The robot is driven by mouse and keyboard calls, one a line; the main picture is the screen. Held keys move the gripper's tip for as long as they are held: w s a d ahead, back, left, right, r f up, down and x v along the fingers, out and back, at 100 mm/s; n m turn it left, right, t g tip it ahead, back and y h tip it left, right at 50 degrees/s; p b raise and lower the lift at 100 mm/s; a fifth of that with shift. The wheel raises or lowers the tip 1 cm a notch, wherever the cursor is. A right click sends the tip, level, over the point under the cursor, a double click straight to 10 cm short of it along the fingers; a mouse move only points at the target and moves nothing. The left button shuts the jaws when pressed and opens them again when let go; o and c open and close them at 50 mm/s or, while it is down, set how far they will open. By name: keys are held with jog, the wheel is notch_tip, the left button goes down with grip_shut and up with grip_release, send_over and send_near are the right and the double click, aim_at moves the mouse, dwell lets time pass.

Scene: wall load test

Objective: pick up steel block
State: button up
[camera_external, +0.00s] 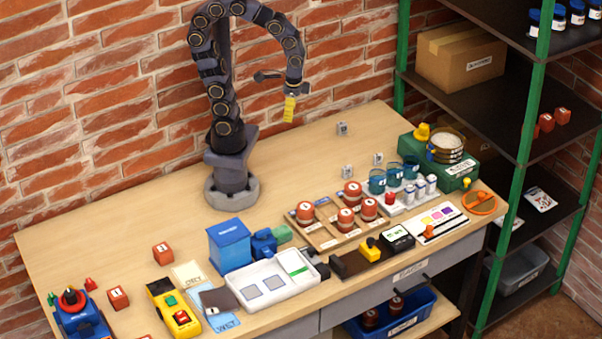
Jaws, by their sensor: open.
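Three small grey metal-looking cubes stand on the wooden table: one at the back (342,128), one nearer the middle (347,171) and one to its right (378,158). Each has a small marking that is too small to read, so I cannot tell which one is the steel block. My gripper (289,106) hangs in the air at the end of my arched arm, up and to the left of the cubes in the picture. It is open, and its lower end looks yellow. It is apart from all the cubes.
The wooden table (130,225) is bare around my base and between it and the cubes. Red-topped weights (305,212), blue-green beakers (377,181) and a green scale (459,172) crowd the right front. A white tray (272,285) lies at the front. Green-posted shelves (535,105) stand right.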

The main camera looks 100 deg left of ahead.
jog(key=w+a+f+n, duration=0.2)
jog(key=w+a+f, duration=0.3)
jog(key=w, duration=0.5)
jog(key=n+t+y, duration=0.1)
jog(key=n+t, duration=0.2)
jog(key=n, duration=0.1)
send_over(378, 154)
jog(key=s, duration=0.1)
jog(key=f, duration=1.6)
jog(key=shift+s+d+f, duration=0.15)
jog(key=shift+d, duration=0.1)
jog(key=shift+w+a+f, duration=0.1)
jog(key=shift+w+f, duration=0.15)
jog(key=shift+f, duration=0.95)
jog(key=shift+w+a+f, duration=0.1)
jog(key=shift+w+f, duration=0.1)
jog(key=shift+f, duration=1.05)
jog(key=shift+w+a+f, duration=0.1)
jog(key=shift+w+f, duration=0.15)
jog(key=shift+f, duration=0.95)
grip_shut()
